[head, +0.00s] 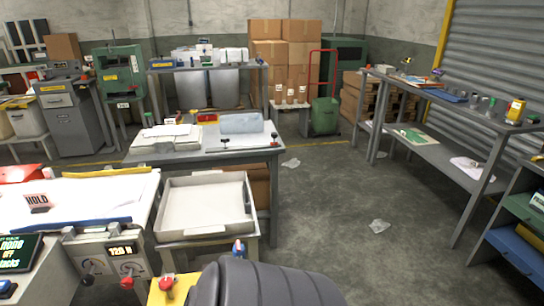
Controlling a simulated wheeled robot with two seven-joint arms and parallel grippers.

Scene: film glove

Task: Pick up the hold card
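The hold card (37,201) is a small pinkish card with the dark word HOLD. It is on the white surface of the machine (90,200) at the left. It seems to lie flat or lean slightly; I cannot tell which. Neither of my grippers shows in the head view, so I cannot see where they are relative to the card.
A blue bar (95,224) runs along the machine's front edge, above knobs and a display (121,250). A shallow tray (205,205) stands right of it. A grey worktable (240,152) is behind. Open floor (330,220) lies between this and the right shelves (450,165).

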